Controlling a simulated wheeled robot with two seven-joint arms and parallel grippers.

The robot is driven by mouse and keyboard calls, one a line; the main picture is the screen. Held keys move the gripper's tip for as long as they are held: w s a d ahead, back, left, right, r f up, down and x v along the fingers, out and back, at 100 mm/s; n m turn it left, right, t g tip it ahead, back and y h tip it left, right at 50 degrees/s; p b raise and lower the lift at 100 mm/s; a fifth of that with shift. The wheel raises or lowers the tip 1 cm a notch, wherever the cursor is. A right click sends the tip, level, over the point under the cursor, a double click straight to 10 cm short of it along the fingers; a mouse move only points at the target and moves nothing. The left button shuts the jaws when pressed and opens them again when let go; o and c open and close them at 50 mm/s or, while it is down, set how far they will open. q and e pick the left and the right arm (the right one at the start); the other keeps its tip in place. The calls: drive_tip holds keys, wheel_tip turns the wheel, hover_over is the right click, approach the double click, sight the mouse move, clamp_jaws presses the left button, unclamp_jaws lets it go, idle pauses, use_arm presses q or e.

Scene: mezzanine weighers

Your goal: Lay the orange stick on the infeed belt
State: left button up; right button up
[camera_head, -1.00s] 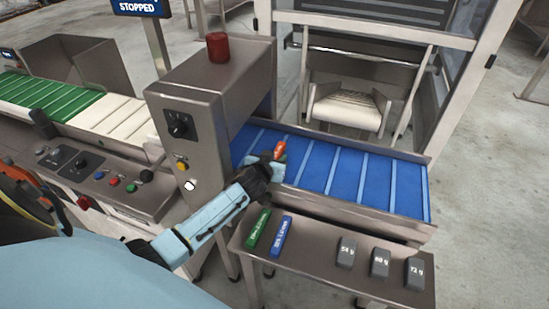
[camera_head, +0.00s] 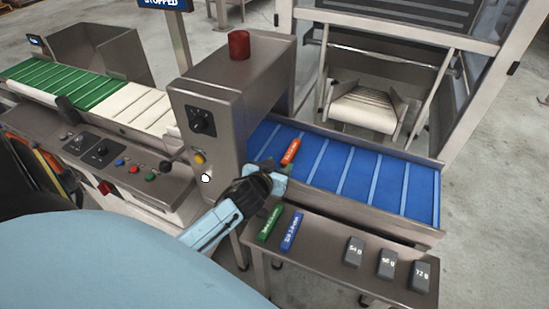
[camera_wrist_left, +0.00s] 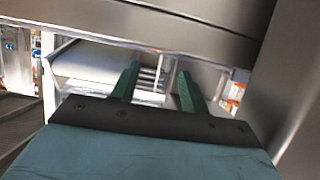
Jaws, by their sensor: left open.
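The orange stick (camera_head: 290,152) lies on the blue infeed belt (camera_head: 364,180), near the belt's left end beside the metal housing. My left gripper (camera_head: 272,174) is just on the near side of the stick, at the belt's near edge. Its jaws are open, and a gap shows between the stick and the gripper. In the left wrist view the two green fingers (camera_wrist_left: 159,78) stand apart with nothing between them. The stick does not show in that view. My right gripper is not in view.
A steel side table (camera_head: 328,256) in front of the belt carries a green stick (camera_head: 270,222), a blue stick (camera_head: 292,231) and three grey weights (camera_head: 387,264). The metal housing (camera_head: 212,110) with a red lamp (camera_head: 239,45) stands left of the gripper. Most of the belt is clear.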

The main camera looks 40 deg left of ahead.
use_arm(q)
drive_tip(key=shift+v, duration=1.1)
